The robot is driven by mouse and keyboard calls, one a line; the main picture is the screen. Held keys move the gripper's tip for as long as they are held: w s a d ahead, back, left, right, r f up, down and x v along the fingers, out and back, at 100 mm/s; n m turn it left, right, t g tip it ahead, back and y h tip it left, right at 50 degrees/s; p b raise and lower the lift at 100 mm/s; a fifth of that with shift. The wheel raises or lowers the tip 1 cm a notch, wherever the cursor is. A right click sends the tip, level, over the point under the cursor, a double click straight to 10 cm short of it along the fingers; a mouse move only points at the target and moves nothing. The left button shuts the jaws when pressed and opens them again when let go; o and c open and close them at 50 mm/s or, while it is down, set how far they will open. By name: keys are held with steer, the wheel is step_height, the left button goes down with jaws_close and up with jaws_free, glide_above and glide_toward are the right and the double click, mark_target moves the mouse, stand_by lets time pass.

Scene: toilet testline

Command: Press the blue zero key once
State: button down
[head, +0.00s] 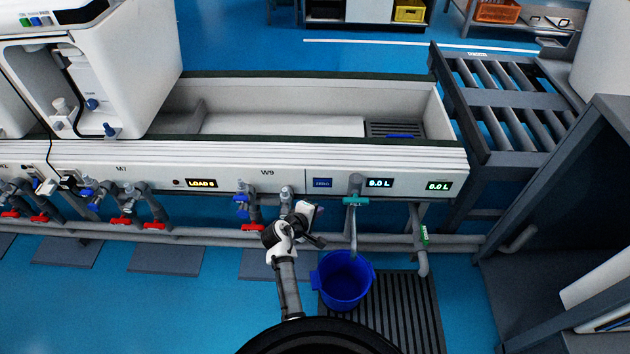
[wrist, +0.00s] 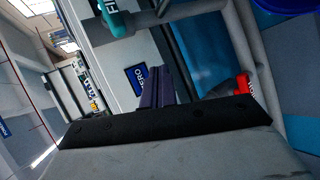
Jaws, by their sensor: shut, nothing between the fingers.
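The blue zero key (head: 322,183) is a small dark-blue rectangle on the white front panel of the bench, left of the teal-handled tap. It also shows in the wrist view (wrist: 136,80), with its lettering turned on its side. My gripper (head: 319,210) is in front of the panel, a little below the key in the head view. In the wrist view its dark purple fingers (wrist: 158,87) are shut together and empty. They appear just beside the key, with their tips near the panel. I cannot tell the exact gap, but no contact is visible.
A tap with a teal handle (head: 356,201) hangs over a blue bucket (head: 346,281) on a dark grate (head: 408,312). Blue and red valves (head: 155,226) and grey pipes run under the panel. A roller rack (head: 505,100) stands right.

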mark_target(323, 183)
steer(key=shift+s+d+f, duration=0.2)
steer(key=shift+d+f, duration=0.15)
steer(key=shift+w, duration=0.1)
steer(key=shift+w+b, duration=2.45)
steer(key=shift+w, duration=1.85)
steer(key=shift+w, duration=0.4)
